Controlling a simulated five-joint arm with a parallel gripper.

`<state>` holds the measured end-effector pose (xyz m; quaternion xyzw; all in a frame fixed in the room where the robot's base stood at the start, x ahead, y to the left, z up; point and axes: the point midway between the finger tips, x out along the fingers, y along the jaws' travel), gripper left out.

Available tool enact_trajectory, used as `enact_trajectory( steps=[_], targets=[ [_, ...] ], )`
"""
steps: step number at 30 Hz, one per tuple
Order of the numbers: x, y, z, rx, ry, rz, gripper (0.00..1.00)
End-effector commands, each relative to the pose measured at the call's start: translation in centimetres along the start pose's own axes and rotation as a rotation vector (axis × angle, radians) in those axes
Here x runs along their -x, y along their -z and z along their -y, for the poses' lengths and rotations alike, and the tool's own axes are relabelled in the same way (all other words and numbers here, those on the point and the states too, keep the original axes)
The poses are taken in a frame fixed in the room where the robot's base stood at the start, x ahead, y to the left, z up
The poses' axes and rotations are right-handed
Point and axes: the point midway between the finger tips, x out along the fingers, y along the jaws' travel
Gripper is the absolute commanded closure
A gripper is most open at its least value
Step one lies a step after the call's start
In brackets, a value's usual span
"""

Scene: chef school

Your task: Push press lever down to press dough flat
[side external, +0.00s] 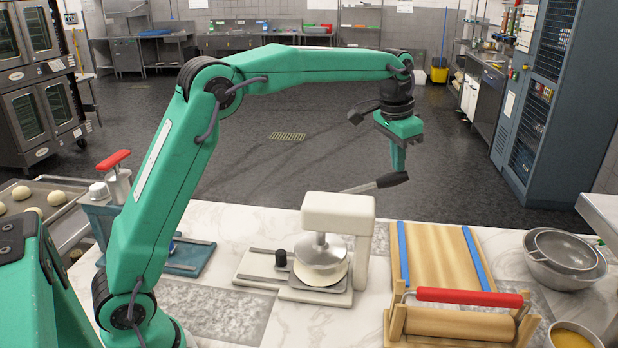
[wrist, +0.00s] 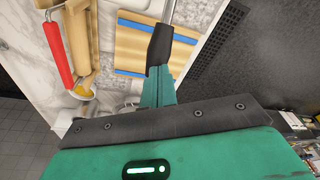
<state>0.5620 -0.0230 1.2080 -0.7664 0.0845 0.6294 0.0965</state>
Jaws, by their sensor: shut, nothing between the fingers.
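The dough press (side external: 337,215) is a cream-coloured stand on the marble counter, with a round metal plate (side external: 321,252) under its head. Pale dough (side external: 321,272) lies under the plate, mostly covered by it. The press lever (side external: 375,185) is a metal rod with a black grip, sticking out to the right and sloping slightly up. My gripper (side external: 398,160) is shut and empty, pointing down just above the black grip. In the wrist view the grip (wrist: 158,45) is right at my fingertips (wrist: 157,75); I cannot tell whether they touch.
A wooden board with blue strips (side external: 440,255) lies right of the press, with a red-handled roller (side external: 465,300) in front. Metal bowls (side external: 565,258) stand at the far right. A teal-based device (side external: 185,258) stands left of the press. Dough balls (side external: 22,192) lie on a tray at far left.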

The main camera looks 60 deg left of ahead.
Motion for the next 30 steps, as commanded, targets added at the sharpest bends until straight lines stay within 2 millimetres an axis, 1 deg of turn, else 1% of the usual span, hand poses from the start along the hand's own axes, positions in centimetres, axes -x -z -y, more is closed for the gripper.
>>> enact_trajectory(
  steps=[30],
  targets=[
    [7.0, 1.4, 0.3, 0.0, 0.0, -0.001, 1.0]
  ],
)
